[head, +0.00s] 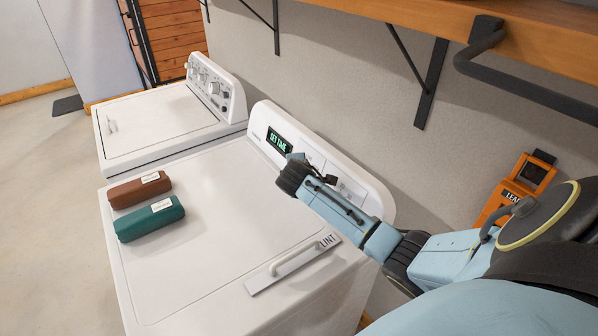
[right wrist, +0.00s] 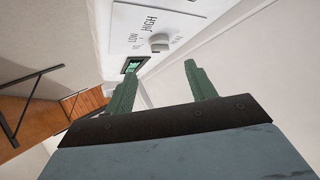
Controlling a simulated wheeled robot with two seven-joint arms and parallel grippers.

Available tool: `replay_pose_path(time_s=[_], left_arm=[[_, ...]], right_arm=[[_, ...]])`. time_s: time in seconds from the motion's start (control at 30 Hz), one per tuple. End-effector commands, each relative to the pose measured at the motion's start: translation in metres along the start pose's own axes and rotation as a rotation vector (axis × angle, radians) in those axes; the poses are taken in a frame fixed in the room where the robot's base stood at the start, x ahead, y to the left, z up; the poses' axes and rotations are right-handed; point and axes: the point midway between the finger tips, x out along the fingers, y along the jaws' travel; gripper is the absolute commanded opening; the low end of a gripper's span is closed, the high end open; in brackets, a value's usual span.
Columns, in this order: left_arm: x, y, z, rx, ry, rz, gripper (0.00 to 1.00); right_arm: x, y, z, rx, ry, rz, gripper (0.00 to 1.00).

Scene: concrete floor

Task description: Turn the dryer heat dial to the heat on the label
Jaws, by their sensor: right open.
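The white dryer (head: 215,225) stands in front, with its control panel (head: 372,197) along the back edge. Its heat dial (right wrist: 160,42) is a round light-grey knob in the right wrist view, with LOW and HIGH printed around it; I cannot tell where it points. My right gripper (head: 312,168) is in front of the panel and hides the dial in the head view. Its green fingers (right wrist: 162,72) are open and empty, apart from the dial. A brown roll (head: 135,191) and a green roll (head: 145,221) lie on the dryer top, each with a small white label, unreadable here. My left gripper is out of view.
The dryer display (head: 279,141) reads SET TIME. A LINT handle (head: 298,262) is on the dryer top's right side. A washer (head: 155,120) stands beyond. A wooden shelf (head: 400,14) with black brackets overhangs the wall. An orange device (head: 515,188) is at the right.

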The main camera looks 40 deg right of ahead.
Motion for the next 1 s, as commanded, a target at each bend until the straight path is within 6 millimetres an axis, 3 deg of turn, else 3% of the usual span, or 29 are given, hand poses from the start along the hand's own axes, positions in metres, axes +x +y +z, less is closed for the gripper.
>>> replay_pose_path(time_s=[0.3,1.0], left_arm=[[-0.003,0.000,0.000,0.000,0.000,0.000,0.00],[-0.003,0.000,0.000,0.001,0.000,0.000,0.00]], right_arm=[[-0.034,0.000,0.000,0.000,0.000,0.001,0.56],[-0.038,-0.003,0.000,0.003,0.002,-0.004,0.56]])
